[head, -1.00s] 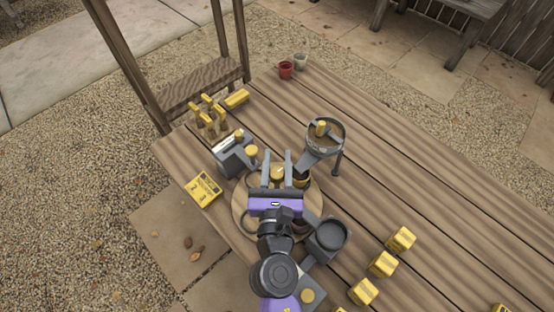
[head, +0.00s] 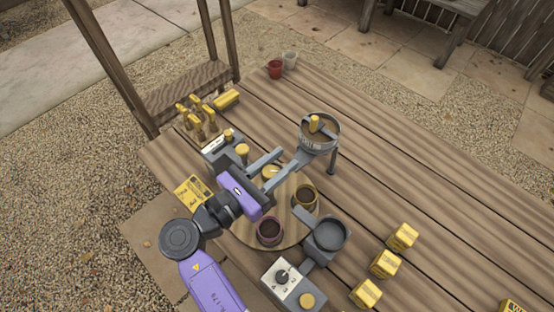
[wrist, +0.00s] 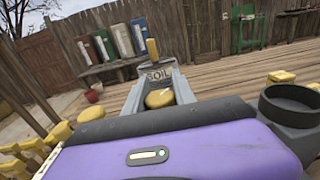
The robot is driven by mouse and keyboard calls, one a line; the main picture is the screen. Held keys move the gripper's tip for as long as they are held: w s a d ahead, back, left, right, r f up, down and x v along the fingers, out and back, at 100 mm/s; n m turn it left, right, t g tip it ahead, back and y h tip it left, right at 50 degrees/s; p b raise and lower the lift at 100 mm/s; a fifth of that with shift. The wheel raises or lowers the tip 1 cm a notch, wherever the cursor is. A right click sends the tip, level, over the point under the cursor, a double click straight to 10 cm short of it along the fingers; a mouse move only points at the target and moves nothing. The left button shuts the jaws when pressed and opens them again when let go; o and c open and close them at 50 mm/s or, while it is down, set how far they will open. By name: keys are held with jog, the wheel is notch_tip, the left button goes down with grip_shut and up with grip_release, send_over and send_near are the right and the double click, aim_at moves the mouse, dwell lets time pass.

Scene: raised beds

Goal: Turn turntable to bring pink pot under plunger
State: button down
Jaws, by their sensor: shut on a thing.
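The round wooden turntable (head: 247,238) sits on the table in the head view, partly hidden by my arm. A dark pink pot (head: 269,231) stands near its front edge, and a brown-yellow pot (head: 305,197) stands at its right side. My gripper (head: 275,168) reaches over the turntable from the lower left. Its jaws are shut on a yellow knob (head: 270,171); the knob also shows between the fingers in the wrist view (wrist: 159,98). A grey station with a yellow-topped knob (head: 242,150) stands at the turntable's upper left. I cannot tell for sure which part is the plunger.
A soil hopper (head: 320,130) stands behind the turntable. A grey station with a round dark top (head: 330,235) and a dial box (head: 283,278) flank it at the lower right. Several yellow blocks (head: 384,264) lie further right. The right-hand planks are mostly clear.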

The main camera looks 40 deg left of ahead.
jog(key=shift+s+d+m+g+h+b, duration=0.15)
jog(key=shift+m+g+h+b, duration=0.15)
jog(key=shift+m+h, duration=0.6)
jog(key=shift+w+d+m+g+h+b, duration=0.15)
jog(key=shift+m+g+h, duration=0.3)
jog(key=shift+h, duration=0.7)
jog(key=shift+s+d+m+g+h+b, duration=0.15)
jog(key=shift+m+g+h+b, duration=0.1)
jog(key=shift+m+h, duration=0.65)
jog(key=shift+d+f+h, duration=0.1)
jog(key=shift+h, duration=0.15)
jog(key=c, duration=1)
grip_release()
jog(key=shift+c, duration=0.2)
jog(key=b+v, duration=0.1)
jog(key=v, duration=0.6)
jog(key=shift+s+a, duration=0.2)
jog(key=shift+s, duration=0.15)
